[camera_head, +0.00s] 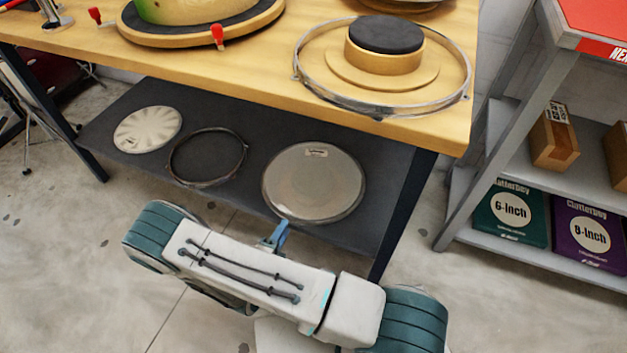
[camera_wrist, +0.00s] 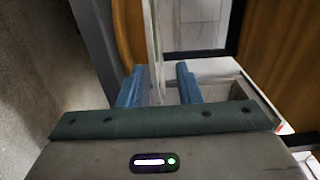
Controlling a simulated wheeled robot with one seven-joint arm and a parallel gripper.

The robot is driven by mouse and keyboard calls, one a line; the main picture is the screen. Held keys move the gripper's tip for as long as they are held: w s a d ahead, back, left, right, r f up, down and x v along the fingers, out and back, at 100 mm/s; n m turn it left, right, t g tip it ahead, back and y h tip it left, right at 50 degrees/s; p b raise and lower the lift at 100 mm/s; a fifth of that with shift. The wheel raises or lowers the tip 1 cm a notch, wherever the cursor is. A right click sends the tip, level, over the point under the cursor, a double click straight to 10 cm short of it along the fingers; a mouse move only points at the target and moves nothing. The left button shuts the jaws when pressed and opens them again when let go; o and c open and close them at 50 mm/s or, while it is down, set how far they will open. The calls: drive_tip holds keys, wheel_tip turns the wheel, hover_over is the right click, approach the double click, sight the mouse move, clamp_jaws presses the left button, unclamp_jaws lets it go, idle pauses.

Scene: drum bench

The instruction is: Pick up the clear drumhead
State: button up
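The clear drumhead (camera_head: 318,187) is a round, greyish see-through disc with a metal rim and a small label. It lies flat on the dark lower shelf of the bench, at the right of the round things there. My gripper (camera_head: 273,236) is at the shelf's front, by the drumhead's near left edge. In the wrist view my gripper (camera_wrist: 160,86) has its two blue fingers apart. A thin pale edge, seemingly the drumhead's rim (camera_wrist: 155,45), runs between them with a gap to the right finger. Contact with the left finger is hard to tell.
A pale patterned disc (camera_head: 147,129) and a thin dark hoop (camera_head: 207,157) lie left on the same shelf (camera_head: 235,112). The wooden benchtop (camera_head: 250,70) overhangs it, with a metal hoop (camera_head: 300,78) on top. A dark bench leg (camera_head: 405,205) stands right. A grey rack (camera_head: 590,185) holds boxes.

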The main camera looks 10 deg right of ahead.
sight(298, 205)
drive_tip(key=b+x, duration=0.1)
drive_tip(key=x, duration=0.3)
drive_tip(key=shift+w+d, duration=0.2)
drive_tip(key=shift+w, duration=0.05)
drive_tip(key=shift+f+b+x, duration=0.15)
drive_tip(key=shift+b+x, duration=0.45)
drive_tip(key=shift+x, duration=0.75)
drive_tip(key=shift+f+b+x, duration=0.15)
drive_tip(key=shift+b+x, duration=0.4)
drive_tip(key=shift+x, duration=0.75)
clamp_jaws()
